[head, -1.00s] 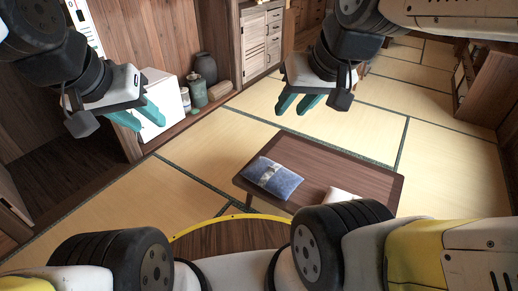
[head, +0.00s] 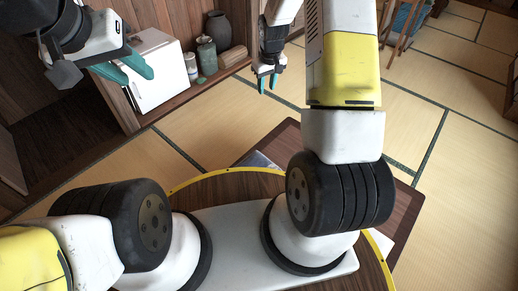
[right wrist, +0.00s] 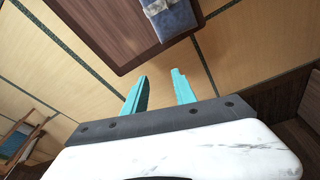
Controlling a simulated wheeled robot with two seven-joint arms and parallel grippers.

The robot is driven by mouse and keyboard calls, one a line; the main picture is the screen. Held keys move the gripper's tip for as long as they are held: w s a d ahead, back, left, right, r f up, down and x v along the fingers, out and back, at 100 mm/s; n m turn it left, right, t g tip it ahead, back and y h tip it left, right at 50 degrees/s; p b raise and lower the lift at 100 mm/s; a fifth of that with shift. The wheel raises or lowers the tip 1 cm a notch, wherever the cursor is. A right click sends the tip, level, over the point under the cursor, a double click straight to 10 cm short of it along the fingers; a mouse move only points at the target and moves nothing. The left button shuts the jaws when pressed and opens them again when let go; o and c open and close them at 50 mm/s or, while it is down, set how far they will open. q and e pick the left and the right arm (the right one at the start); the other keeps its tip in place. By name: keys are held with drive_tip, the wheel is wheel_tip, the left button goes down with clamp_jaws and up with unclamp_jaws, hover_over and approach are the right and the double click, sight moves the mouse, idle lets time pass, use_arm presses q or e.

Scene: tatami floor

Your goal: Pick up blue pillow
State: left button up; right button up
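The blue pillow (right wrist: 171,16) lies on the low brown table (right wrist: 110,30) and shows at the top of the right wrist view, with a pale band across it. In the head view only a sliver of the pillow (head: 259,160) shows; my right arm and base hide the rest. My right gripper (right wrist: 161,82) is open and empty, beyond the table edge and apart from the pillow. In the head view it (head: 267,84) hangs over the tatami behind the table (head: 277,140). My left gripper (head: 148,76) is at the upper left, far from the pillow, with its teal fingers apart.
A white box (head: 148,75), a dark vase (head: 219,32) and a green jar (head: 207,58) stand on the wooden ledge at the upper left. A wooden stand (head: 405,22) is at the upper right. Tatami at the right is clear.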

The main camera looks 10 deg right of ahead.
drive_tip(key=s+f+n, duration=0.1)
drive_tip(key=s+f, duration=0.1)
drive_tip(key=f, duration=1.2)
drive_tip(key=s+a+f+n+g, duration=0.1)
drive_tip(key=s+f, duration=0.1)
drive_tip(key=f, duration=1.3)
drive_tip(key=s+f+g, duration=0.1)
drive_tip(key=s+f, duration=0.2)
drive_tip(key=f, duration=1.2)
drive_tip(key=shift+s+a+n, duration=0.1)
drive_tip(key=shift+a+n, duration=0.05)
drive_tip(key=shift+n, duration=0.25)
drive_tip(key=shift+f, duration=0.4)
clamp_jaws()
